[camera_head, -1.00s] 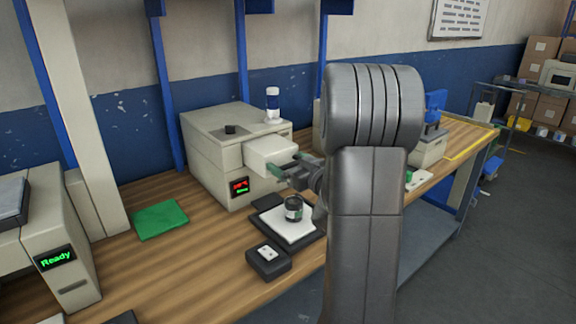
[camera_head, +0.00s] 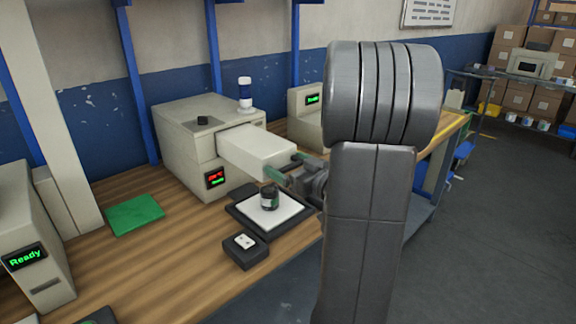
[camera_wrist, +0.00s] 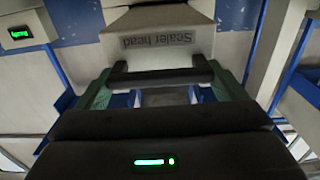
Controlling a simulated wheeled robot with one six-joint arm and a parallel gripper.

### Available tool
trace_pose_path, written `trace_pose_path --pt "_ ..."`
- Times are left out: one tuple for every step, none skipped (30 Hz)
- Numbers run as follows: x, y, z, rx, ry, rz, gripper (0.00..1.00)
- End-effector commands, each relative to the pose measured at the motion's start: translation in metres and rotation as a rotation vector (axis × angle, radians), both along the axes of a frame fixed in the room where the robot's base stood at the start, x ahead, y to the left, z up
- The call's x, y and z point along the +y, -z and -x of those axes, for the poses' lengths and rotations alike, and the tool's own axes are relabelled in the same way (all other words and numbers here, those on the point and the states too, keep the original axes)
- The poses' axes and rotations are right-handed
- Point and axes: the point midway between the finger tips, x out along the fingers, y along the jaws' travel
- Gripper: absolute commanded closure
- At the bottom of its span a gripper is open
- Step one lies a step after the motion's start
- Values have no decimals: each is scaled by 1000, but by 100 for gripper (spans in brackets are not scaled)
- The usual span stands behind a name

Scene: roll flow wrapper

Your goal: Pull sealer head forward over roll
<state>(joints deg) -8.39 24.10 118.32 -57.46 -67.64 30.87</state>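The sealer head (camera_head: 252,147) is a pale block sticking out of the front of a pale machine (camera_head: 183,158). In the wrist view the sealer head (camera_wrist: 155,38) shows its label upside down, with a dark handle bar (camera_wrist: 160,77) on its front. My gripper (camera_head: 285,167) is at the front end of the head. In the wrist view the green fingers of my gripper (camera_wrist: 160,80) meet the two ends of the bar, holding it between them. A small dark cylinder with a pale label (camera_head: 269,199), perhaps the roll, stands upright on a white-topped dark plate (camera_head: 292,213), below the gripper.
A small black box (camera_head: 245,251) sits in front of the plate. A green mat (camera_head: 135,215) lies left of the machine. A device reading "Ready" (camera_head: 35,240) is at left.

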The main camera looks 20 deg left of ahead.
Motion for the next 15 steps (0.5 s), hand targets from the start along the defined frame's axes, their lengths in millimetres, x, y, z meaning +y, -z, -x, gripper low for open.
trace_pose_path --pt "-1 2 1 4 2 3 1" --pt "-1 2 1 4 2 3 0" --pt "-1 2 1 4 2 2 0" --pt "-1 2 1 4 2 2 0" --pt "-1 2 1 4 2 2 0" --pt "-1 2 1 4 2 2 0" --pt "-1 2 1 3 2 2 0" --pt "-1 2 1 3 2 2 0" --pt "-2 2 1 3 2 2 0" --pt "-3 2 1 3 3 2 0" --pt "-4 2 2 2 3 2 0" --pt "-7 2 3 2 4 1 0" --pt "-10 1 4 3 5 1 0" --pt "-13 2 6 3 6 1 0" --pt "-18 2 9 3 5 2 0"
